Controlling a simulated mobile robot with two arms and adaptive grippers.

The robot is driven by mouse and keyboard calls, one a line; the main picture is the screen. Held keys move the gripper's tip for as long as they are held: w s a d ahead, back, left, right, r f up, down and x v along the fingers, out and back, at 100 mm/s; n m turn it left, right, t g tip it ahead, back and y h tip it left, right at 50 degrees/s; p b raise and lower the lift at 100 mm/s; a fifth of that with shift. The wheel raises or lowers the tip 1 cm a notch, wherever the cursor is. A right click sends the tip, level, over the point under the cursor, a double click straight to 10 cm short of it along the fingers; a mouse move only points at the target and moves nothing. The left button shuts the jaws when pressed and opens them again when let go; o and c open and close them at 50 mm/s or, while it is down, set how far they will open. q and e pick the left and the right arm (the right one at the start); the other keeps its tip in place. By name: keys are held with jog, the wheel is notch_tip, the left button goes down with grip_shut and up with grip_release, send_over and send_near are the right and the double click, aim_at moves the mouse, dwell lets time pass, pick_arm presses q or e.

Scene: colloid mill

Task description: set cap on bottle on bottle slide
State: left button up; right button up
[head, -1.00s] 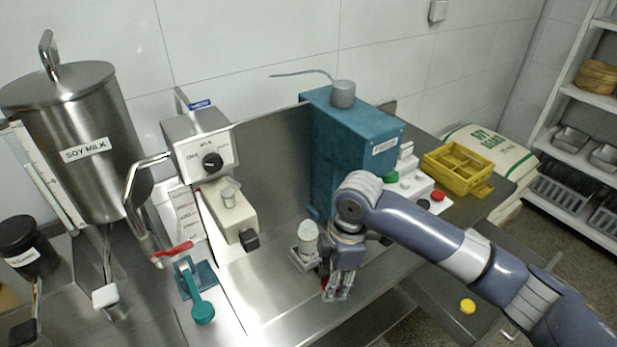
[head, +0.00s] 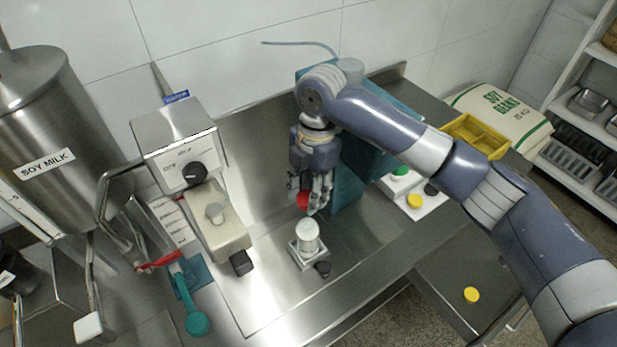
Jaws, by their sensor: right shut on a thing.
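A white bottle (head: 307,232) stands upright on the bottle slide (head: 309,257), a small pale holder with a black knob (head: 322,269) on the steel table. My right gripper (head: 314,198) points down behind the bottle, from this view above it in the picture. It is shut on a red cap (head: 303,201), which shows at the left of the fingers. The cap is apart from the bottle. The fingers hide part of the cap. My left gripper is not in view.
A teal machine (head: 347,185) stands behind my right arm. A white panel (head: 425,207) with colored buttons is at right, near a yellow crate (head: 477,138). A yellow disc (head: 471,295) lies on a lower surface. A beige unit with a black knob (head: 240,263) stands left.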

aim_at(307, 224)
jog(key=shift+s+f+b, duration=0.25)
jog(key=shift+s+b, duration=0.15)
jog(key=shift+s, duration=0.2)
jog(key=shift+w+f+b, duration=0.1)
jog(key=shift+f+b, duration=0.65)
jog(key=shift+f, duration=0.05)
notch_tip(307, 224, down, 3)
jog(key=b, duration=0.2)
jog(key=shift+w+b, duration=0.15)
jog(key=shift+b, duration=0.2)
jog(key=shift+f, duration=0.75)
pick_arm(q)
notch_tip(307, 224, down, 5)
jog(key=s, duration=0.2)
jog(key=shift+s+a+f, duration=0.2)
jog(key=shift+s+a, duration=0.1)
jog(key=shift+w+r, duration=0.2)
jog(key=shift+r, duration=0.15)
pick_arm(e)
jog(key=shift+f, duration=0.15)
pick_arm(q)
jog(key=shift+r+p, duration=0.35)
jog(key=shift+p, duration=0.25)
